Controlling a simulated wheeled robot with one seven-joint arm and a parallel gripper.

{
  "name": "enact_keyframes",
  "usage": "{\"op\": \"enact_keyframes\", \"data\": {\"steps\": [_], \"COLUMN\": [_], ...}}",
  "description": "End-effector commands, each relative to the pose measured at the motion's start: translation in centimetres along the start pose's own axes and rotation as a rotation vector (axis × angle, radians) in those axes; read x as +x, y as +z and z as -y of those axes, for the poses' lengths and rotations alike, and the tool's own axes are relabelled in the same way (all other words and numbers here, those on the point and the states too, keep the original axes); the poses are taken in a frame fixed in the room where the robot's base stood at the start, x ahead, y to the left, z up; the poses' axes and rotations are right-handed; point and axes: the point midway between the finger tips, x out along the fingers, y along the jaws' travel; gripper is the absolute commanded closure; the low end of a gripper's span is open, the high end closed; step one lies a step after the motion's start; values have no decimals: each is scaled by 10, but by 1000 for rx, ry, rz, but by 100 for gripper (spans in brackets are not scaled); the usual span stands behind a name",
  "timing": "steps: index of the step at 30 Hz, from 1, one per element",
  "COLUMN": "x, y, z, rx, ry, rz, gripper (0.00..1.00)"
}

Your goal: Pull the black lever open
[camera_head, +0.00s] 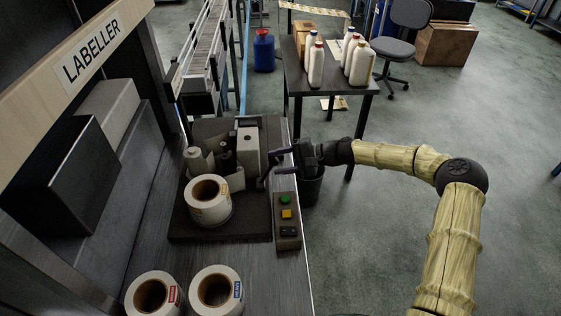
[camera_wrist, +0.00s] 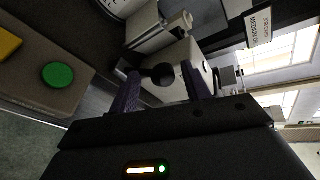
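The black lever (camera_head: 266,174) stands on the right side of the labeller's grey roller unit, a thin dark arm in the head view. In the wrist view its round black knob (camera_wrist: 163,74) shows just ahead of my gripper, between the two fingers. My gripper (camera_head: 276,161) reaches in from the right, level with the lever. Its dark purple fingers (camera_wrist: 160,78) are apart, one on each side of the knob, with gaps visible. I cannot tell how deep the knob sits between them. The labeller's pale block (camera_head: 248,150) is just behind the lever.
A label roll (camera_head: 208,198) sits on the labeller, and two more rolls (camera_head: 216,290) stand in front. A dark bin (camera_head: 311,188) is under my gripper. A side table (camera_head: 330,82) holds several bottles.

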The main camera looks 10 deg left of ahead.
Motion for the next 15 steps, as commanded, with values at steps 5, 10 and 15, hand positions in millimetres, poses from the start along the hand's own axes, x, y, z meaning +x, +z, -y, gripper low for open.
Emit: {"op": "enact_keyframes", "data": {"steps": [5, 10, 15], "x": [-3, -21, -53], "y": [-1, -2, -2], "z": [1, 1, 0], "rx": [-1, -2, -1], "ry": [-1, -2, -2], "rz": [-3, -7, -7], "gripper": [52, 52, 52]}}
